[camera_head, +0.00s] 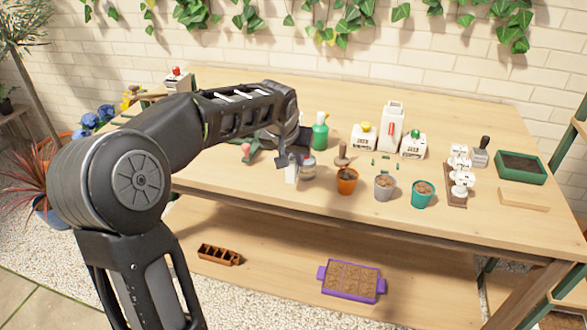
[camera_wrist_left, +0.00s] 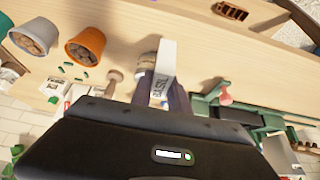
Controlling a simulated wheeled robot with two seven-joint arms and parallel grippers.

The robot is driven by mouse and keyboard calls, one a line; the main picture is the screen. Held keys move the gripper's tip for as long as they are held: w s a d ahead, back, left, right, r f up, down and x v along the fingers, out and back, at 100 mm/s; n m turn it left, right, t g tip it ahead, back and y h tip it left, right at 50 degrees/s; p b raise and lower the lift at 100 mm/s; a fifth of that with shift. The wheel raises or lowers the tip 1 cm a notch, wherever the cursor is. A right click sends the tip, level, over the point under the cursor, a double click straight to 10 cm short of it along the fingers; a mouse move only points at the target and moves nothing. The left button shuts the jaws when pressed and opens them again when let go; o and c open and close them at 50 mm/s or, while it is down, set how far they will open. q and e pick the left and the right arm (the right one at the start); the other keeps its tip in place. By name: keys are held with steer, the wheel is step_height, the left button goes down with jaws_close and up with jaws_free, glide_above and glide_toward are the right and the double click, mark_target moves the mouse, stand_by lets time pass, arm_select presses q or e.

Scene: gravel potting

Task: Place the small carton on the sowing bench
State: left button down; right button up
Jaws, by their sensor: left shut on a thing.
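My left gripper (camera_head: 287,158) is over the front part of the wooden bench (camera_head: 455,100). It is shut on a small white carton (camera_head: 291,174). In the left wrist view, the carton (camera_wrist_left: 163,64) shows dark lettering that seems to read "BASIL", and it sits at the fingertips of the gripper (camera_wrist_left: 165,92). The carton looks upright in the head view, just left of a small grey jar (camera_head: 308,170). I cannot tell whether its base touches the bench top. My right gripper is not in view.
An orange pot (camera_head: 347,187), a grey pot (camera_head: 384,193) and a teal pot (camera_head: 422,200) stand to the right. A green spray bottle (camera_head: 320,135) stands behind. A purple tray (camera_head: 322,272) is on the lower shelf. The bench's front left stretch is clear.

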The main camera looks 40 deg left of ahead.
mark_target(293, 168)
arm_select(q)
steer(key=shift+f, duration=1.85)
steer(key=shift+f+b, duration=0.25)
steer(key=shift+b, duration=0.2)
steer(key=c, duration=1.3)
jaws_free()
steer(key=shift+r, duration=0.1)
steer(key=shift+o, duration=0.2)
steer(key=shift+r, duration=0.15)
steer(key=shift+r+p, duration=0.15)
steer(key=shift+p, duration=0.15)
steer(key=v, duration=1.1)
steer(key=shift+s+r, duration=0.25)
steer(key=shift+s, duration=0.05)
